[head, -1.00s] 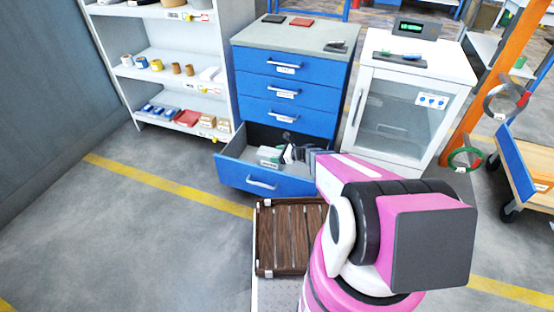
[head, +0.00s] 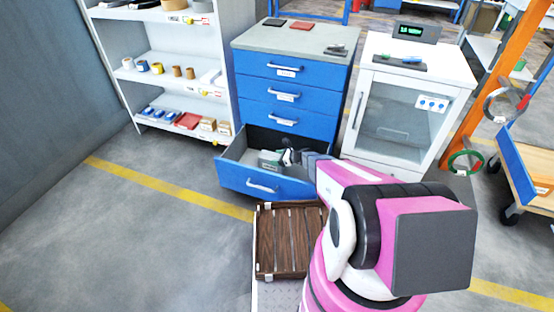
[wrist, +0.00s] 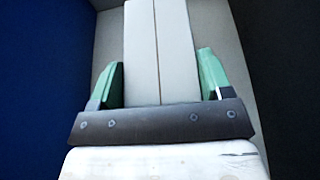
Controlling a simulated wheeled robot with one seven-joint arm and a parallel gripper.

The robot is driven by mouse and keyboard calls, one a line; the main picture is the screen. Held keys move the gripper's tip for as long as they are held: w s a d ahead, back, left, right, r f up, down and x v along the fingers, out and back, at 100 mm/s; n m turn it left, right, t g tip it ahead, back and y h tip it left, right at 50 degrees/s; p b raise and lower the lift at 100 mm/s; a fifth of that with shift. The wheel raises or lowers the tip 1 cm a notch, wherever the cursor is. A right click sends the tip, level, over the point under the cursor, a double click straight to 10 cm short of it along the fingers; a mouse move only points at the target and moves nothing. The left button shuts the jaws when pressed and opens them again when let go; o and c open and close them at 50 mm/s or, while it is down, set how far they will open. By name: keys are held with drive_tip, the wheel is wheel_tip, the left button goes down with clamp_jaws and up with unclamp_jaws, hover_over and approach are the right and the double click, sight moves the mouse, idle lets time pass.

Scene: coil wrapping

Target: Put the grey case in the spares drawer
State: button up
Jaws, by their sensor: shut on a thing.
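My gripper (wrist: 160,75) is shut on the grey case (wrist: 142,40), which shows in the wrist view as a long pale block with a seam along it. The green fingertips are on its two sides. In the head view my gripper (head: 280,158) is inside the open bottom drawer (head: 235,177) of the blue cabinet, with the case (head: 268,160) low in it. My arm hides the drawer's right side. I cannot tell whether the case touches the drawer floor.
The blue cabinet (head: 283,112) has its upper drawers shut. A white glass-door cabinet (head: 402,120) stands to its right. A shelf unit (head: 165,62) stands to its left. A brown slatted tray (head: 287,240) is in front of the drawer. Floor at the left is clear.

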drive_tip(key=shift+f, duration=0.55)
drive_tip(key=o, duration=1.3)
drive_tip(key=shift+o, duration=0.2)
drive_tip(key=shift+r, duration=0.3)
drive_tip(key=v, duration=1.2)
drive_tip(key=s+d+r+n+g+h, duration=0.2)
drive_tip(key=s+r+n+h, duration=0.4)
drive_tip(key=s+r+n, duration=0.5)
drive_tip(key=s+d+r+n+g+h, duration=0.3)
drive_tip(key=s+r+n+h, duration=0.3)
drive_tip(key=s+r+n, duration=0.5)
wheel_tip(320, 180, up, 5)
drive_tip(key=shift+s+f, duration=0.2)
drive_tip(key=shift+s, duration=0.15)
